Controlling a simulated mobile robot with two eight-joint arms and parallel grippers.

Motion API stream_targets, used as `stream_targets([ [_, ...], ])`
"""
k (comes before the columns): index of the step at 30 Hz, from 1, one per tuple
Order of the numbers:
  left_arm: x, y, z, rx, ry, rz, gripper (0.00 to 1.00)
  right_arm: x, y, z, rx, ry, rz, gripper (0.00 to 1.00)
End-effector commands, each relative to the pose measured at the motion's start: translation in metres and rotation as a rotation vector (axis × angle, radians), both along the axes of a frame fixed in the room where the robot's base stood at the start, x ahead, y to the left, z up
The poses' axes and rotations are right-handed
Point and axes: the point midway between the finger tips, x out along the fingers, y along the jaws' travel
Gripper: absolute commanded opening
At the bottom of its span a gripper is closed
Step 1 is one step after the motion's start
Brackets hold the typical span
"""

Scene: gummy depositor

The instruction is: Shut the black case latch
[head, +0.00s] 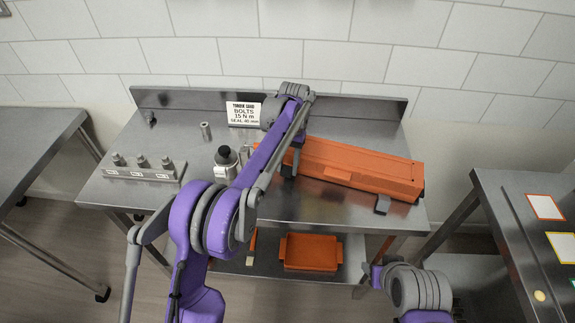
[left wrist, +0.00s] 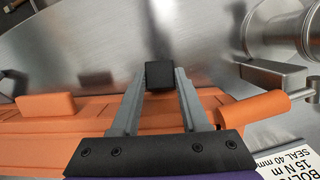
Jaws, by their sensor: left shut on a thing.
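The long orange case (head: 350,168) lies closed, at a slant, on the right part of the steel bench; it also fills the lower left of the left wrist view (left wrist: 60,128). My left gripper (head: 290,166) reaches over its left end at the front edge. In the left wrist view its grey fingers (left wrist: 160,78) are closed on a small black block, the black latch (left wrist: 159,75), which sticks out past the case's front side. A second dark latch (head: 382,204) hangs out at the case's right front.
An orange cylindrical handle (left wrist: 252,109) lies beside my fingers. A dark-capped bottle (head: 226,160), a metal cylinder (head: 205,131), a sign (head: 244,114) and a block with several bolts (head: 140,171) stand on the bench. An orange bin (head: 311,253) sits on the lower shelf.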

Motion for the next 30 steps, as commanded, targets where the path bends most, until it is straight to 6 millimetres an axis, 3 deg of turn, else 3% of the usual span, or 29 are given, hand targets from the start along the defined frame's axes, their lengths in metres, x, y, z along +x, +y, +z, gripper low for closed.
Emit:
stream_targets([
  [1, 0.000, 0.000, 0.000, 0.000, 0.000, 0.001, 0.47, 0.000, 0.000, 0.000, 0.000, 0.000, 0.000, 0.50],
  [6, 0.000, 0.000, 0.000, 0.000, 0.000, 0.000, 0.75, 0.000, 0.000, 0.000, 0.000, 0.000, 0.000, 0.50],
  [17, 0.001, 0.000, 0.005, 0.000, 0.000, 0.000, 0.75, 0.000, 0.000, 0.001, 0.000, -0.001, 0.000, 0.50],
  [30, 0.019, -0.005, 0.084, 0.000, -0.002, 0.000, 0.75, 0.010, 0.000, 0.018, 0.000, -0.019, 0.000, 0.50],
])
